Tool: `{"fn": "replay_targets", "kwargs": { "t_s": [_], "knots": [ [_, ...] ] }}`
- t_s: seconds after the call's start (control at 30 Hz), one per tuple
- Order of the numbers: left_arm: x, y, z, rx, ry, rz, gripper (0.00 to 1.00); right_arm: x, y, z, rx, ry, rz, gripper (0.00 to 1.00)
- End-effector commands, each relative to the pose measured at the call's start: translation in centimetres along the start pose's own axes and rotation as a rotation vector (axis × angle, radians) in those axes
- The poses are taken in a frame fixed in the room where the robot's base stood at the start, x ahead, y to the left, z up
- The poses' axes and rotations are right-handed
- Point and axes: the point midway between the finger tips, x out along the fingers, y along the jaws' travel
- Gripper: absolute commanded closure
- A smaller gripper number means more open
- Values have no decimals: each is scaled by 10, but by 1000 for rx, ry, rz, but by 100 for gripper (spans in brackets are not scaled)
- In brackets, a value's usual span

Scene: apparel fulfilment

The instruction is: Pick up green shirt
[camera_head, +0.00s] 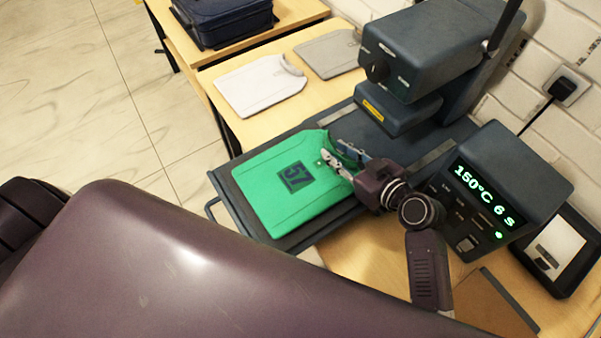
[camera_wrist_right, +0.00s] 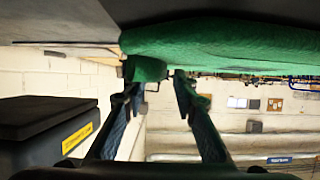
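The green shirt (camera_head: 265,195) lies flat on the dark lower plate (camera_head: 222,183) of the heat press in the head view, with a dark "57" print on it. My right gripper (camera_head: 332,148) is at the shirt's right edge, near the collar, with its fingers apart. In the right wrist view the fingers (camera_wrist_right: 157,83) are spread, and a fold of the green shirt (camera_wrist_right: 220,45) shows at their tips. Whether they touch the cloth is unclear. My left gripper is out of view.
The press head (camera_head: 430,50) stands behind the plate, and a control box (camera_head: 490,190) reading 150°C 6 s stands to the right. A white shirt (camera_head: 255,88) and a grey shirt (camera_head: 332,55) lie on the wooden table (camera_head: 310,95) behind. A dark blue stack (camera_head: 222,18) sits farther back.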

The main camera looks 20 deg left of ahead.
Motion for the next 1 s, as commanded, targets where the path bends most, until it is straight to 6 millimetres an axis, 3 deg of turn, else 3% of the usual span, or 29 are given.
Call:
{"fn": "replay_targets", "kwargs": {
  "t_s": [0.03,0.2,0.73,1.0],
  "knots": [
    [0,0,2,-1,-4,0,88,0,0,0,0,0,0,82],
    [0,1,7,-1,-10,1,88,0,0,0,0,-1,0,100],
    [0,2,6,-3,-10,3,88,-1,0,-2,0,0,-1,100],
    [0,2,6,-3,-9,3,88,-13,0,-32,-5,5,1,100]
  ]
}}
